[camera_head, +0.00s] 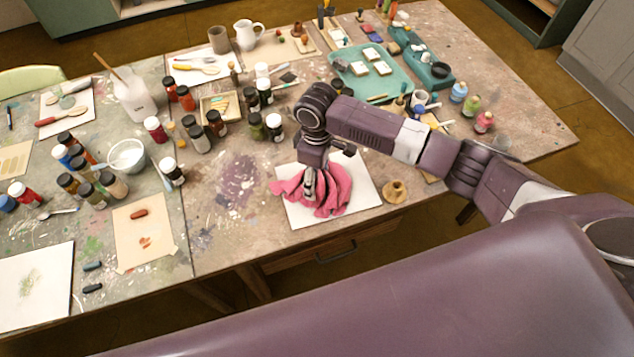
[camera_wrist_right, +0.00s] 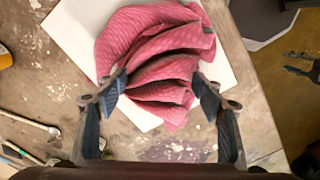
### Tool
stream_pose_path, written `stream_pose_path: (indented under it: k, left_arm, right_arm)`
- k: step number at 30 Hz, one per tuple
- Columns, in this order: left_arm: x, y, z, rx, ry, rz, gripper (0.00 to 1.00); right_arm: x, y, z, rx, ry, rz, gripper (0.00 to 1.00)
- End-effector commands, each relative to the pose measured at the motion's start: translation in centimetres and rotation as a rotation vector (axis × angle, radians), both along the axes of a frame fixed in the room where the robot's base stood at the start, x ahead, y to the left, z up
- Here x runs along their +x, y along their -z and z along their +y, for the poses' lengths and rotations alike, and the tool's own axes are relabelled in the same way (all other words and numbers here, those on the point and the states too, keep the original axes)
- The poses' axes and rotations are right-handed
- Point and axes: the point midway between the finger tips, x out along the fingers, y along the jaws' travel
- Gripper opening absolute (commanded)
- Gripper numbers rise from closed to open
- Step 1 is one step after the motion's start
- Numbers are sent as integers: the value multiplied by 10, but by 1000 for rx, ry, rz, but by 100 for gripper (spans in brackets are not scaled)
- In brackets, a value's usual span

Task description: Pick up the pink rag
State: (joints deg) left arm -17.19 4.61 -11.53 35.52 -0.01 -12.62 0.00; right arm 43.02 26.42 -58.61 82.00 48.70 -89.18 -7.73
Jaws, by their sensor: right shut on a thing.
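The pink rag (camera_head: 328,192) lies crumpled on a white sheet (camera_head: 365,192) near the front edge of the table. My right gripper (camera_head: 309,186) reaches down onto it from above. In the right wrist view the rag (camera_wrist_right: 150,45) is bunched into folds between the two fingers of the gripper (camera_wrist_right: 160,92), which are shut on it. The rag still spreads over the white sheet (camera_wrist_right: 75,30); I cannot tell whether any of it is lifted. My left gripper is not in view.
A small tan wooden piece (camera_head: 395,191) stands just right of the sheet. Several paint jars (camera_head: 256,126) stand behind and left of the rag. A teal tray (camera_head: 395,80) lies farther back. Bare paint-stained table (camera_head: 235,180) is free left of the sheet.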

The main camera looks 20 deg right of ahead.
Motion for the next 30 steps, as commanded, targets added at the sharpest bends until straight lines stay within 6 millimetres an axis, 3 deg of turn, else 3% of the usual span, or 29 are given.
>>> stream_pose_path:
  k: [5,11,16,24,30]
  left_arm:
    - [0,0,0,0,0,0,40]
    - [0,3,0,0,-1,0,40]
    - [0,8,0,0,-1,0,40]
    - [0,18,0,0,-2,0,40]
    - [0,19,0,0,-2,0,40]
  right_arm:
    - [1,-4,0,0,0,-1,38]
    - [1,-24,0,2,1,-3,38]
    - [1,-62,0,2,-2,-5,38]
    - [2,-141,1,3,-1,-6,38]
    - [1,-183,0,0,-1,-4,38]
